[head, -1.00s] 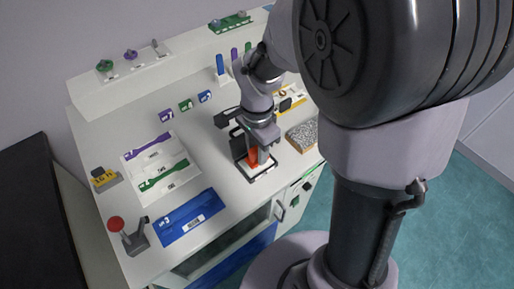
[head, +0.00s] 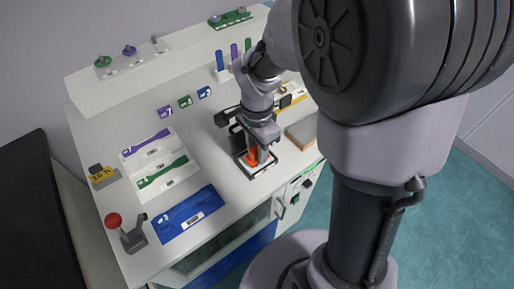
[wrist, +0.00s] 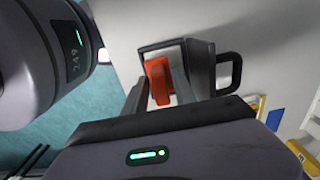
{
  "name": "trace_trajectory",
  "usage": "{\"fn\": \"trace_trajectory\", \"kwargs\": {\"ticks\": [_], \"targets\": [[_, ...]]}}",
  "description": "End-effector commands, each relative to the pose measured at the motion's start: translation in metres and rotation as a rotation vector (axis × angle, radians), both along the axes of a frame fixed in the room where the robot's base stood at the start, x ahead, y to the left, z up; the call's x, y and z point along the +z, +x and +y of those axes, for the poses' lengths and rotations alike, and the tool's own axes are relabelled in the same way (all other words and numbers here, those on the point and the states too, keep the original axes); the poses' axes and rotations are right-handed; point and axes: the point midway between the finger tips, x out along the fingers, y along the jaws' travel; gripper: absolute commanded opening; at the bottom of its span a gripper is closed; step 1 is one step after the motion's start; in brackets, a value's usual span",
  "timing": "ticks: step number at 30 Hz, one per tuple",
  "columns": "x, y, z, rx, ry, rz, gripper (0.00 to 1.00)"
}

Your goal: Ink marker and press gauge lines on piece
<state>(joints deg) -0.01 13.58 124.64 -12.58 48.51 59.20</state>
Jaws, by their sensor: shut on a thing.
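My gripper (head: 250,146) points down over the bench and is shut on an orange block-like handle, probably the marker (head: 253,157). In the wrist view the marker (wrist: 159,80) stands between the two dark fingers. Below it is a dark-rimmed frame with a pale inside (head: 263,173). Whether the marker touches it I cannot tell. A green dumbbell-shaped piece (head: 162,173) and a purple one (head: 147,144) lie on white trays to the left. A blue tray (head: 190,214) marked 3 lies in front of them, with a blue piece shape on it.
A red-knobbed device (head: 114,221) stands at the front left, a yellow-labelled block (head: 103,175) behind it. A tan pad (head: 302,133) lies right of my gripper. Small numbered blue, green and purple tags (head: 185,102) stand behind. A raised shelf (head: 150,72) runs along the back.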

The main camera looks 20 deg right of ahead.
Motion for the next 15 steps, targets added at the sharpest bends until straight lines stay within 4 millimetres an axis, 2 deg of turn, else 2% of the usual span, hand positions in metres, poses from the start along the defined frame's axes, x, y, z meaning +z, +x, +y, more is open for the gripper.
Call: {"fn": "trace_trajectory", "kwargs": {"ticks": [15], "targets": [[-0.0068,0.0,0.0,0.0,0.0,0.0,0.07]]}}
